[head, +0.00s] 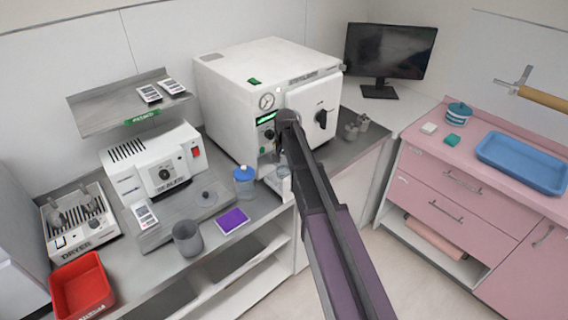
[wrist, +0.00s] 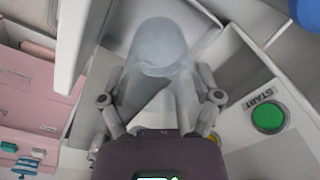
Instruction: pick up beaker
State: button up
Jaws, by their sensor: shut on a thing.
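A clear, glassy beaker (wrist: 160,48) is between the two fingers of my gripper (wrist: 162,82) in the wrist view, with its rounded end away from my palm. My gripper is shut on it, one finger at each side. In the head view the beaker (head: 284,184) shows faintly below my gripper (head: 282,158), in front of the white sterilizer (head: 244,98). My arm hides part of that area. I cannot tell whether the beaker touches the surface below it.
A blue-lidded jar (head: 245,182) stands close to the left of the beaker. A purple pad (head: 233,221), a grey cup (head: 188,239) and a red bin (head: 82,288) are farther left. The sterilizer's green START button (wrist: 268,117) is near my right finger.

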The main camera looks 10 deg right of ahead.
jog(key=shift+r+p, duration=2.65)
jog(key=shift+r, duration=0.25)
jog(key=shift+r, duration=0.15)
jog(key=shift+s+r+p, duration=0.1)
jog(key=shift+r+p, duration=0.1)
jog(key=shift+p, duration=0.15)
